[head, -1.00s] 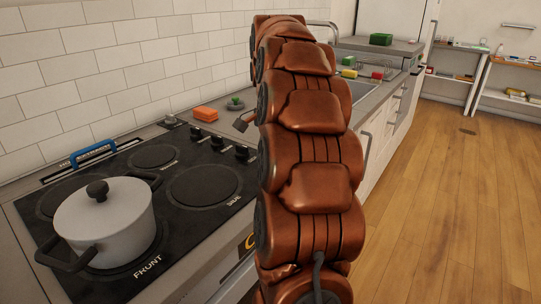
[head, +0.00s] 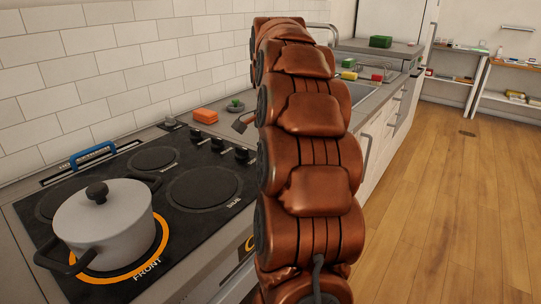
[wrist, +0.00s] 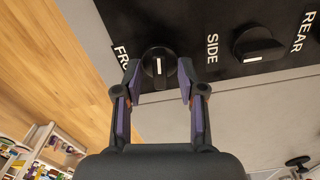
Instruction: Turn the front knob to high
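The front knob (wrist: 160,68) is black with a white mark and sits beside the partly hidden "FRONT" label in the wrist view. My gripper (wrist: 160,78) is open, with one fingertip on each side of this knob. Small gaps seem to show between the fingers and the knob's raised grip; contact is hard to tell. In the head view my arm hides the gripper and this knob. The front burner (head: 160,244) shows a glowing orange ring under a grey lidded pot (head: 103,222).
The side knob (wrist: 257,45) is close to the right of my gripper. Other knobs (head: 217,145) line the cooktop (head: 195,218). An orange block (head: 205,116) and a small green item (head: 236,105) lie on the counter behind. Wooden floor is open at right.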

